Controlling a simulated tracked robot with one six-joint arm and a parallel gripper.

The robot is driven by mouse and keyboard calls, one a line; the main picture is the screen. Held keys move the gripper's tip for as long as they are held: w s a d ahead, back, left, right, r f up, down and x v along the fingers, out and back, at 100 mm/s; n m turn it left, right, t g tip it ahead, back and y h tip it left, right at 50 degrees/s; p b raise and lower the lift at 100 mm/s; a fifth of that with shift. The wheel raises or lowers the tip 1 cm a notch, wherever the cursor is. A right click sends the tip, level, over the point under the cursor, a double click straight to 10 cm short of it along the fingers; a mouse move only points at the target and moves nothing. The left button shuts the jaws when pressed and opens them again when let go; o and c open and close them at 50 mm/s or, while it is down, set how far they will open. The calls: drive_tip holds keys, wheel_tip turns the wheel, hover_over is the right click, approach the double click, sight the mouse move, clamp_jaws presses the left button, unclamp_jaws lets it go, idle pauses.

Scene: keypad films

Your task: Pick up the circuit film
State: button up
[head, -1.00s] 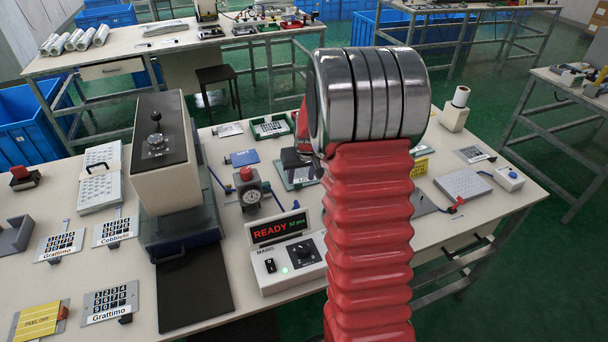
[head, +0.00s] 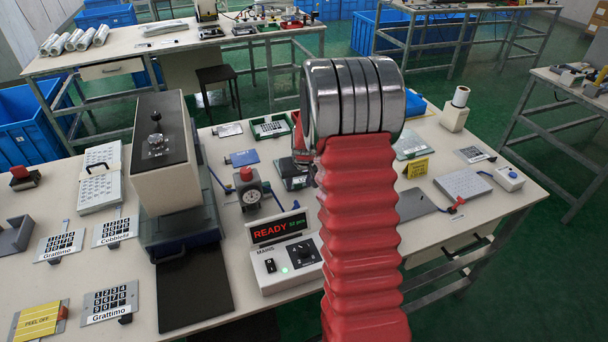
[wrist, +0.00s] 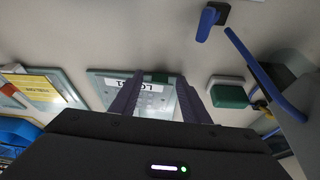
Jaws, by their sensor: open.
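In the wrist view, a pale, teal-edged plate (wrist: 105,82) with an upside-down white label starting "LO" lies on the table below my gripper (wrist: 160,78). A film on it may be the circuit film, but I cannot tell for sure. My gripper's two dark fingers are apart with nothing between them, and they overlap the plate in this view. I cannot tell the height of the fingertips above it. In the head view, my red arm and its metal rings hide most of the gripper. A dark-topped, teal-edged plate (head: 293,184) shows left of the arm.
A READY display box (head: 279,229) and a dial gauge (head: 251,195) stand left of my arm. A tall beige press (head: 165,155) is farther left. A yellow sign (head: 418,168) stands right. In the wrist view, a green block (wrist: 228,92) and blue handle (wrist: 207,22) are nearby.

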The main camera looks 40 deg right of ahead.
drive_tip(key=shift+c, duration=0.7)
clamp_jaws()
drive_tip(key=shift+r, duration=0.15)
wheel_tip(320, 180, up, 10)
idle(0.6)
drive_tip(key=shift+s, duration=0.1)
idle(0.4)
